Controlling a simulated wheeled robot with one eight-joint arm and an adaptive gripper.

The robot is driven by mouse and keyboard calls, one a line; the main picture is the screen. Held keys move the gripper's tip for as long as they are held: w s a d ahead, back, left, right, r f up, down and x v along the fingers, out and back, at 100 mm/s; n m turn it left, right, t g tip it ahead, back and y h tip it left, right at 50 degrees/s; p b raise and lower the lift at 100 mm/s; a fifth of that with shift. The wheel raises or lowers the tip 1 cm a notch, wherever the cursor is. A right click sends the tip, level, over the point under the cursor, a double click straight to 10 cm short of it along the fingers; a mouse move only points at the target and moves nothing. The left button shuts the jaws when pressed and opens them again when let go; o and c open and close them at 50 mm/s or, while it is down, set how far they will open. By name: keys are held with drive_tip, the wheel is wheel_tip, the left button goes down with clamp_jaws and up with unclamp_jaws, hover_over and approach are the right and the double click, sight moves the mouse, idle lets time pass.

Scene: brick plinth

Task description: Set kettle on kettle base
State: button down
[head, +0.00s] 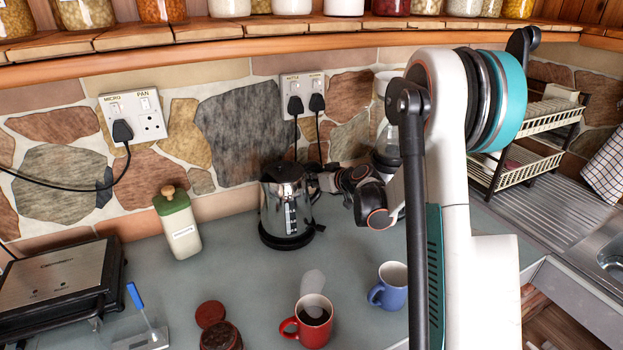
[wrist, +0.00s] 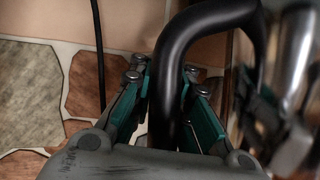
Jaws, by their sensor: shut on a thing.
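The kettle (head: 285,200) is a shiny steel jug with a black handle and a level scale on its side. It stands upright at the back of the counter, in front of the wall sockets. A flat black kettle base (head: 287,238) shows at its foot; I cannot tell whether the kettle rests fully on it. My gripper (head: 325,180) reaches in from the right at the handle. In the wrist view, the teal fingers of my gripper (wrist: 172,110) are shut on the black handle (wrist: 195,40).
A red mug (head: 309,322), a blue mug (head: 388,287) and an open dark red jar (head: 220,335) stand in front. A coffee maker (head: 387,145) is behind my arm. A dish rack (head: 525,130) stands at right.

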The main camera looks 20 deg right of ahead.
drive_tip(key=shift+f+b, duration=0.5)
drive_tip(key=shift+f, duration=0.1)
idle(0.3)
drive_tip(key=c, duration=1.8)
unclamp_jaws()
drive_tip(key=p+v, duration=0.1)
drive_tip(key=v, duration=1)
drive_tip(key=shift+s+p, duration=0.1)
drive_tip(key=shift+p, duration=0.3)
